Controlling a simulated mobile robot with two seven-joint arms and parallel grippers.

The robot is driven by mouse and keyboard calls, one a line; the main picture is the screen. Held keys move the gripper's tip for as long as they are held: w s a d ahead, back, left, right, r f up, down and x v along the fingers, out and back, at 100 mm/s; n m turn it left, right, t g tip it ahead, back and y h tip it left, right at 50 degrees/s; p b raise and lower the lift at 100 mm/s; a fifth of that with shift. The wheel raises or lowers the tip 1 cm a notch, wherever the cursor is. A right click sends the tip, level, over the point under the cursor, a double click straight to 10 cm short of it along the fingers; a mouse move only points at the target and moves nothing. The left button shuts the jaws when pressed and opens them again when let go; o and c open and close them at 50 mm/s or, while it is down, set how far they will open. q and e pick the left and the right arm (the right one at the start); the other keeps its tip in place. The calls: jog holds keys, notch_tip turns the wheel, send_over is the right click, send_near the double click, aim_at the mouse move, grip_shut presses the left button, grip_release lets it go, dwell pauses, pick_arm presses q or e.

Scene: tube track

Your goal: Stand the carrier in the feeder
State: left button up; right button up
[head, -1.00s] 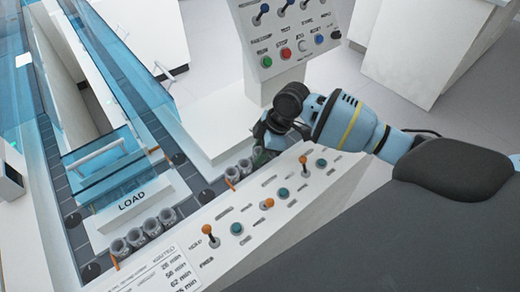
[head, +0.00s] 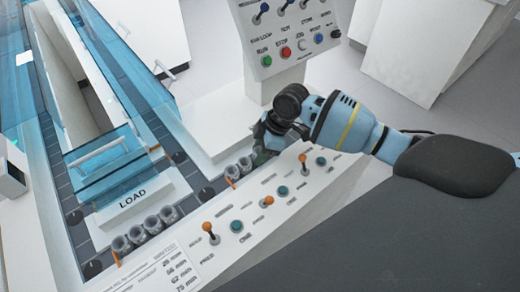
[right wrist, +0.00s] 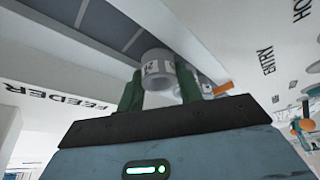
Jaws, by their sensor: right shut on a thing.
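My right gripper (head: 268,150) is at the far edge of the sloped console, its fingertips largely hidden in the head view. In the right wrist view its two green fingers (right wrist: 158,92) are shut on a grey-white, cup-like carrier (right wrist: 157,66) with dark marks. Another carrier (right wrist: 186,82) shows just behind it, partly hidden by a finger. Grey carriers (head: 238,168) also stand beside my gripper in the head view. A white surface lettered FEEDER (right wrist: 55,94) is at the left of the wrist view. My left gripper is not in view.
Several carriers (head: 144,231) stand in a row by the LOAD block (head: 133,199). The console (head: 225,255) has upright orange-tipped levers (head: 207,227). A button panel (head: 290,35) stands beyond my gripper. Blue clear walls (head: 120,80) line the track.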

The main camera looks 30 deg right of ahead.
jog(key=shift+s+f, duration=0.15)
jog(key=shift+f, duration=0.2)
jog(key=o, duration=0.7)
jog(key=shift+s+f, duration=0.1)
jog(key=shift+o, duration=0.2)
jog(key=shift+f, duration=0.1)
jog(key=shift+o, duration=0.5)
jog(key=v, duration=0.7)
jog(key=shift+r+p, duration=0.4)
jog(key=shift+r, duration=0.05)
jog(key=shift+d+r, duration=0.1)
jog(key=shift+r, duration=0.35)
